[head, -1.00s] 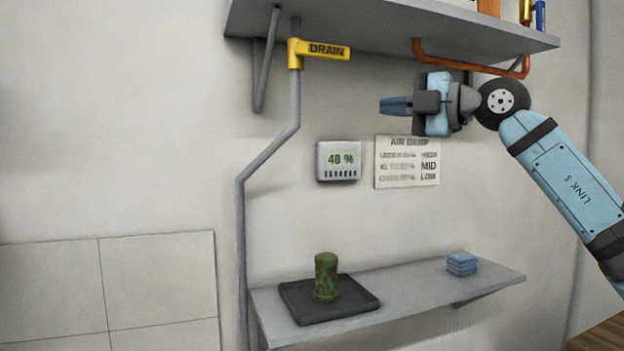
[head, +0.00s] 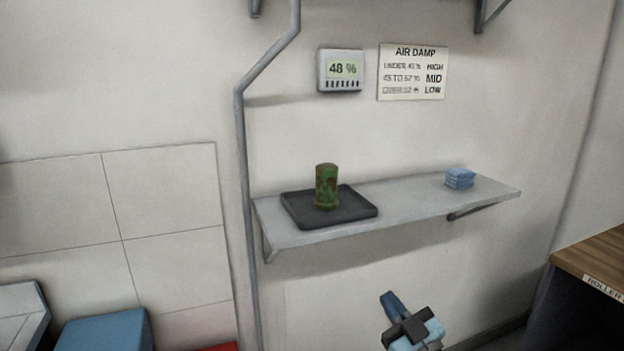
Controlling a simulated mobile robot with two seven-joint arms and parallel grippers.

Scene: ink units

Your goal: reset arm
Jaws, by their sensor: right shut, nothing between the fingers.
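My right gripper (head: 389,300) is at the bottom of the head view, right of centre, below the wall shelf. Its blue fingers are shut with nothing between them and point up and slightly left. It is apart from everything around it. The rest of my right arm is cut off by the bottom edge. My left gripper is not in view.
A grey shelf (head: 425,205) holds a dark tray (head: 350,212) with a green-brown cylinder (head: 326,187) and a folded blue cloth (head: 459,178). A meter (head: 340,71) reads 48 %, beside an AIR DAMP chart (head: 413,72). A wooden-topped unit (head: 590,250) stands right.

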